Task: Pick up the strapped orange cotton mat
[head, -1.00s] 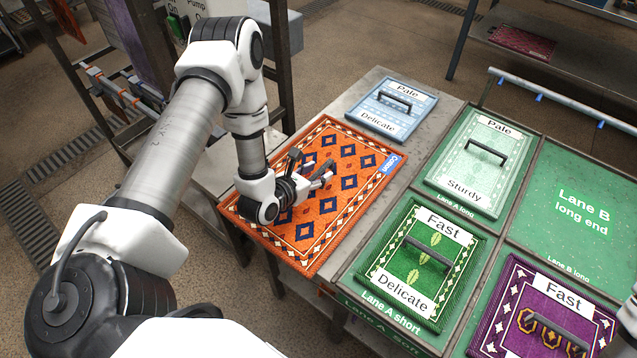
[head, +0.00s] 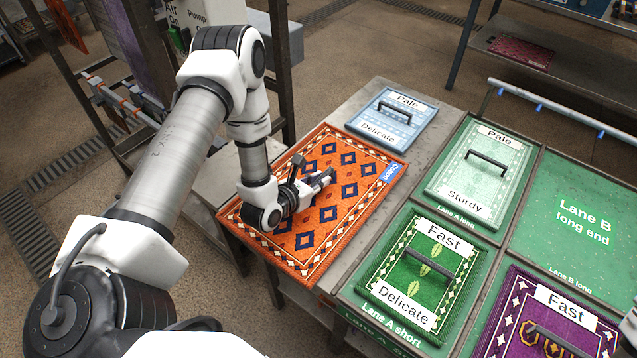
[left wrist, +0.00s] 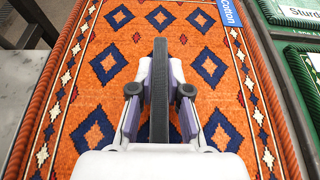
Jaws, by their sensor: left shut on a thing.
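The orange cotton mat (head: 345,222) has dark blue diamonds, a patterned border and a blue "Cotton" label at its far right corner. It lies flat at the near left part of the grey table. My left gripper (head: 328,177) is low over the middle of the mat. In the left wrist view, the gripper (left wrist: 160,95) is shut on the mat's dark strap handle (left wrist: 160,60), which runs lengthwise between the fingers. The orange mat (left wrist: 110,65) fills most of that view. In the head view the arm and gripper hide part of the mat and most of the handle. My right gripper is not seen.
A pale blue mat (head: 392,117) lies just beyond the orange one. To the right are a pale green mat (head: 480,174), a green "Fast Delicate" mat (head: 421,270) and a purple mat (head: 505,325). Lane B's long end (head: 583,210) is bare. A dark-framed rack stands behind my left arm.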

